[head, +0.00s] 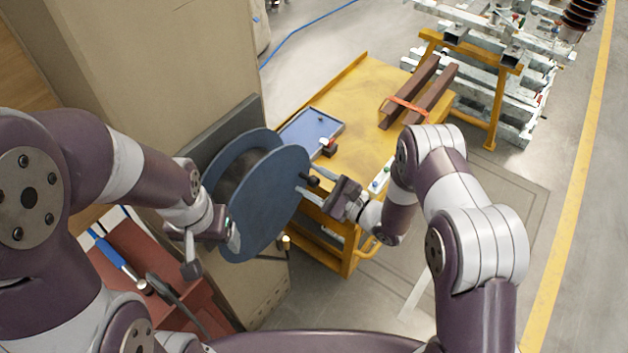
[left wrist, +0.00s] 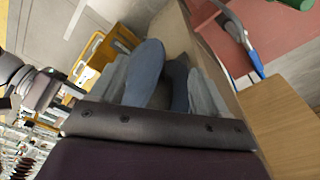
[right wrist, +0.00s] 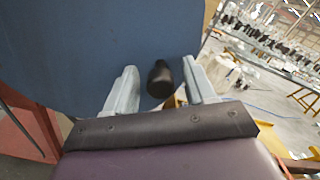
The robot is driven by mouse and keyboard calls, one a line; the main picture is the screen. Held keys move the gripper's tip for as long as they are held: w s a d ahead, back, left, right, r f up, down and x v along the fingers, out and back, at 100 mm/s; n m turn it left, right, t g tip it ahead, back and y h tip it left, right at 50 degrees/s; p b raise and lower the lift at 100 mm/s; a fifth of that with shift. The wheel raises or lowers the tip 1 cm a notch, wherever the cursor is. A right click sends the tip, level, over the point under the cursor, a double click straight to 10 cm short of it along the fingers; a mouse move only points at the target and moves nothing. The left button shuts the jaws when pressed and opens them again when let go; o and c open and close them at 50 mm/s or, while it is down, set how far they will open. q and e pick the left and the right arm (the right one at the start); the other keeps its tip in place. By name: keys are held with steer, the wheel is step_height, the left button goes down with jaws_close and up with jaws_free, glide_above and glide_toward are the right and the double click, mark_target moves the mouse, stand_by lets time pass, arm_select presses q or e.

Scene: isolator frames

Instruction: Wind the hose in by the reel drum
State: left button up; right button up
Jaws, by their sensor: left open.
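The reel drum (head: 275,200) has two blue round flanges with a dark core between them and stands against the tan cabinet's side. A black crank knob (head: 311,181) sticks out from its near flange. My right gripper (head: 311,184) is open around the knob; in the right wrist view the knob (right wrist: 160,80) sits between the fingers, with a gap at the left finger. My left gripper (head: 234,237) is open at the drum's lower left edge; in the left wrist view a blue flange (left wrist: 146,70) shows between its fingers. A blue hose (head: 300,33) lies on the floor behind.
A yellow cart (head: 355,85) with a blue tray (head: 310,130) and brown bars (head: 410,90) stands behind the drum. The tan cabinet (head: 160,70) is at left. A red surface with tools (head: 140,265) is below my left arm.

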steer(key=shift+s+d+f, duration=0.1)
steer(key=shift+s+d, duration=0.1)
steer(key=shift+d, duration=0.1)
steer(key=b+v, duration=0.4)
steer(key=v, duration=0.8)
